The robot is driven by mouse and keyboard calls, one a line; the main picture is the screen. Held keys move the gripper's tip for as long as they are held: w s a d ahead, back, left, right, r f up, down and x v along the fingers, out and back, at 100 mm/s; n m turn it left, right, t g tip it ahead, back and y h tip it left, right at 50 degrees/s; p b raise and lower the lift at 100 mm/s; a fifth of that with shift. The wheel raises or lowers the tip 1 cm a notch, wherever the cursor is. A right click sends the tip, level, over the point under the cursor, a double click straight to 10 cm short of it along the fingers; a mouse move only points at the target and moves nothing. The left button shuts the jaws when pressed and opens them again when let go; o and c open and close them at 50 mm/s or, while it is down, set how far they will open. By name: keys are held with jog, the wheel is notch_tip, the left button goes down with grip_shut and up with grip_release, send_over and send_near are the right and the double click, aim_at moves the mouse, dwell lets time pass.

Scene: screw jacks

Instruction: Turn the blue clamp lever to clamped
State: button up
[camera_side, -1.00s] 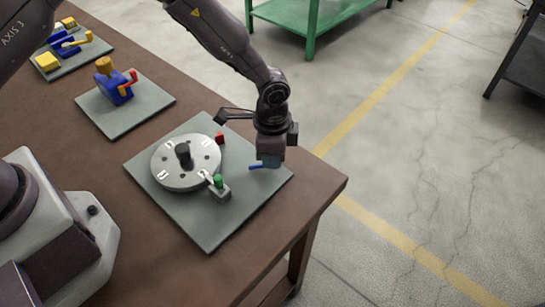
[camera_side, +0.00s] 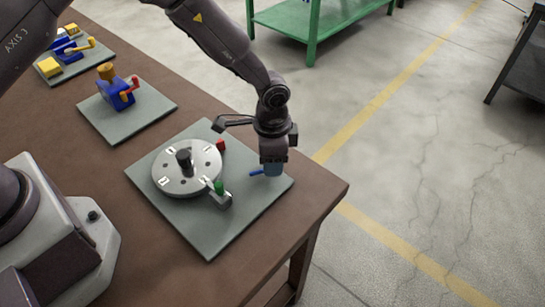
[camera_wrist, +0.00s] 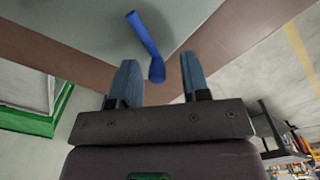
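The blue clamp lever (camera_side: 257,172) is at the right part of the grey plate, beside the round disc. In the side view only its left end shows; my gripper (camera_side: 272,170) hides the rest. In the wrist view the blue lever (camera_wrist: 146,38) runs from the plate down to a rounded end between the fingertips of my gripper (camera_wrist: 159,75). The two fingers stand apart on either side of that end, with visible gaps. I see no contact with the lever.
The grey plate (camera_side: 212,238) carries a round metal disc (camera_side: 170,180) with a black knob, a red block (camera_side: 221,145) and a green-topped part (camera_side: 219,187). A blue fixture with a red handle (camera_side: 120,95) stands further back. The table's right edge is close to my gripper.

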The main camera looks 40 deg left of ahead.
aim_at(255, 172)
notch_tip(255, 172, up, 13)
dwell(0.7)
jog(key=s+a+r+n+t, duration=0.2)
jog(key=s+a+r+n, duration=0.2)
jog(key=s+a+r, duration=0.4)
jog(key=s+a+r+n+t, duration=0.3)
jog(key=s+a+r, duration=0.4)
jog(key=s+r, duration=0.4)
jog(key=s+n, duration=0.1)
jog(key=s, duration=0.3)
jog(key=shift+a+n+t, duration=0.3)
jog(key=shift+a+n, duration=0.1)
